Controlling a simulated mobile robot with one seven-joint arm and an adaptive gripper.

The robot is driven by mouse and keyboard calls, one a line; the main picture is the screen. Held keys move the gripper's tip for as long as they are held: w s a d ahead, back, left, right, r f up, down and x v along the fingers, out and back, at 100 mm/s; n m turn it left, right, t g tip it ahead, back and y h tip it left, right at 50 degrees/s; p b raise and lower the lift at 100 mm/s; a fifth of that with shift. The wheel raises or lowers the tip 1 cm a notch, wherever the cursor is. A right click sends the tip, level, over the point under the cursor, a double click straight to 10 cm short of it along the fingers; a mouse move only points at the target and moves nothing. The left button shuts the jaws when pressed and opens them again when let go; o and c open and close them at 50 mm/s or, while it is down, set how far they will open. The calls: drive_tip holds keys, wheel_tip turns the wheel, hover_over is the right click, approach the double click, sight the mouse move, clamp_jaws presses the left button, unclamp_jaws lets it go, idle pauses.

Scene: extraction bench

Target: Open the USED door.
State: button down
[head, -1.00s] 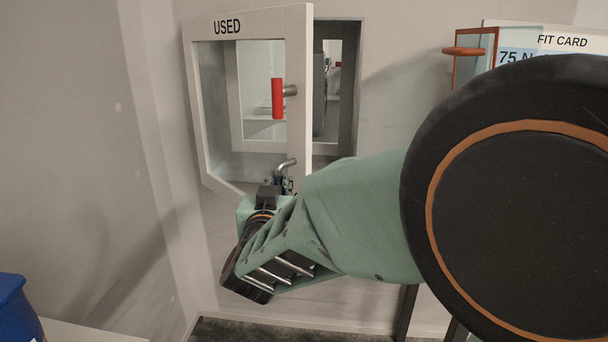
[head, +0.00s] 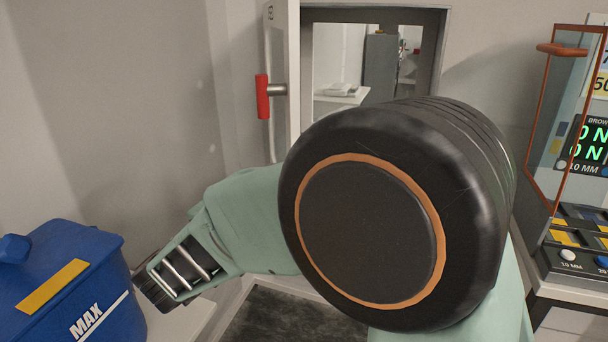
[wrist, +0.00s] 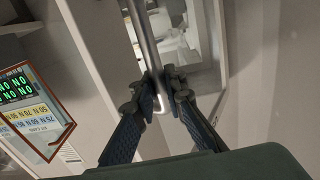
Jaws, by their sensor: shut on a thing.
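The USED door (head: 281,60) is swung out from its wall opening (head: 372,14) and shows almost edge-on in the head view; its lettering is not readable from here. A red grip (head: 263,97) on a short metal stem sticks out from it. In the wrist view, my gripper (wrist: 163,92) is shut on a bent metal handle bar (wrist: 143,40), with a blue ribbed finger on each side near its lower end. Pale framing and a glazed pane show behind the bar. In the head view my arm hides the fingers and the handle.
At the right are an orange-edged clear panel (head: 560,120) and a bench with switches (head: 575,240). The grey wall is left of the door.

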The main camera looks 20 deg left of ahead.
drive_tip(key=shift+s+a+f, duration=0.1)
drive_tip(key=shift+s+a, duration=0.05)
drive_tip(key=shift+a, duration=0.1)
drive_tip(key=c, duration=2)
unclamp_jaws()
drive_tip(key=s, duration=0.4)
drive_tip(key=s+a, duration=0.1)
drive_tip(key=s, duration=0.7)
drive_tip(key=shift+a, duration=0.25)
